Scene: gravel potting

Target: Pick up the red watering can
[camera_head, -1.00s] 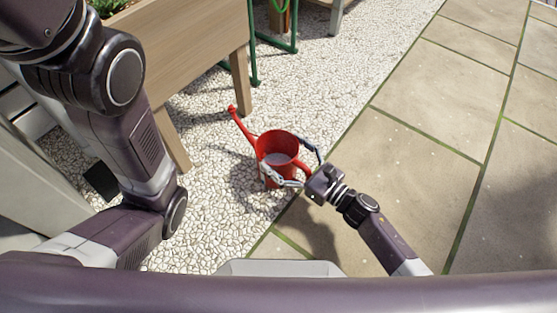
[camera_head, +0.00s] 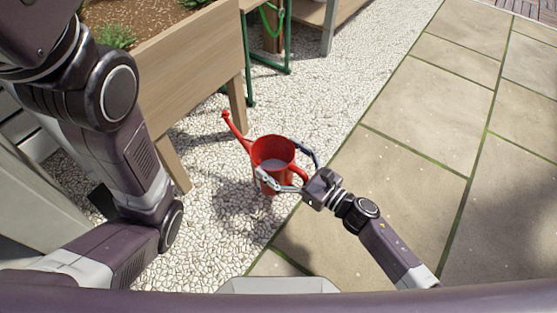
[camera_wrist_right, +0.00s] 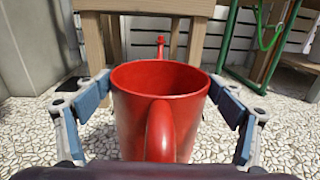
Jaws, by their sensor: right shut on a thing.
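The red watering can (camera_head: 273,150) is upright over the pale gravel, its long spout pointing to the upper left, away from me. In the right wrist view the can (camera_wrist_right: 158,107) fills the middle, with its handle towards the camera. My right gripper (camera_head: 284,167) has its two fingers around the can's body, one on each side, and is shut on it. The same gripper (camera_wrist_right: 160,105) shows at both sides of the can in the wrist view. Whether the can's base touches the gravel is unclear. My left arm is at the left; its gripper is out of view.
A wooden planter (camera_head: 190,75) with soil and plants stands just beyond the can, its legs close to the spout. A green metal frame (camera_head: 268,62) stands behind it. Gravel (camera_head: 335,88) and stone paving (camera_head: 405,155) to the right are clear.

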